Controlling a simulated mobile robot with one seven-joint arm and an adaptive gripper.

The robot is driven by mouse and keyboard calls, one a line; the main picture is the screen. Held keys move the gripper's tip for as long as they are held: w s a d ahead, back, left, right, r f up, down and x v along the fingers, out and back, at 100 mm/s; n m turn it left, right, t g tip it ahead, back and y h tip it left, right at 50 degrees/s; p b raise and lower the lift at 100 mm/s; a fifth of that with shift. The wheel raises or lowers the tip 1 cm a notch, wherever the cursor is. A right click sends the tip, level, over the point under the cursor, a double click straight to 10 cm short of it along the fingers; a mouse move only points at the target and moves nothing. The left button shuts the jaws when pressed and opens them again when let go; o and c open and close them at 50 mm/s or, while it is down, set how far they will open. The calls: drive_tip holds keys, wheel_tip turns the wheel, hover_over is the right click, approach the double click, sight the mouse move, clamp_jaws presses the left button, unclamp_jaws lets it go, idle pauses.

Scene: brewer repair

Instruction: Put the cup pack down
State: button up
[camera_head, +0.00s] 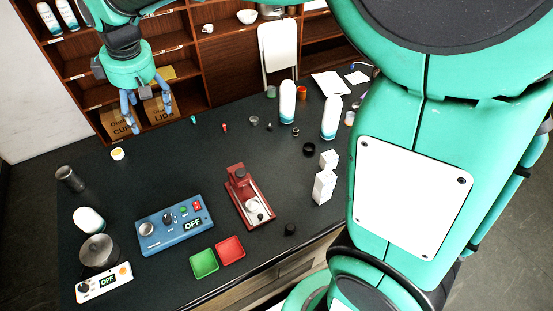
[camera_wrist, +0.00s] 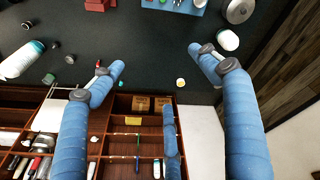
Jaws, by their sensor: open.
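A cardboard box marked with letters like "CUP" (camera_head: 115,123) sits in a shelf compartment behind the table. A second cardboard box marked "LID" (camera_head: 157,109) is to its right. Two small cardboard boxes also show in the shelf in the wrist view, but their lettering is too small to read. My gripper (camera_head: 148,118) hangs in front of these boxes in the head view and partly covers them. Its blue fingers are spread wide and hold nothing. In the wrist view the fingers (camera_wrist: 157,58) stand apart over the dark table (camera_wrist: 140,48), with nothing between the tips.
A small yellow-topped jar (camera_head: 118,154) stands near the table's back left. A blue control box (camera_head: 175,225), a red device (camera_head: 243,190), green (camera_head: 204,263) and red (camera_head: 231,249) trays occupy the front. White bottles (camera_head: 287,102) stand at the right. The table's back-left middle is mostly clear.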

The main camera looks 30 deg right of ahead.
drive_tip(key=s+d+r+m+t, duration=0.15)
drive_tip(key=s+d+m, duration=0.25)
drive_tip(key=s+d, duration=0.6)
drive_tip(key=s+d+r+m+t, duration=0.1)
drive_tip(key=s+d+r+m, duration=0.15)
drive_tip(key=s+d, duration=0.8)
drive_tip(key=s+d+f+m+h, duration=0.1)
drive_tip(key=s+f+m, duration=0.2)
drive_tip(key=s, duration=0.8)
drive_tip(key=shift+f+m, duration=0.35)
drive_tip(key=shift+f, duration=0.15)
drive_tip(key=shift+t, duration=0.25)
wheel_tip(320, 180, down, 13)
drive_tip(key=b, duration=1.3)
drive_tip(key=o, duration=0.6)
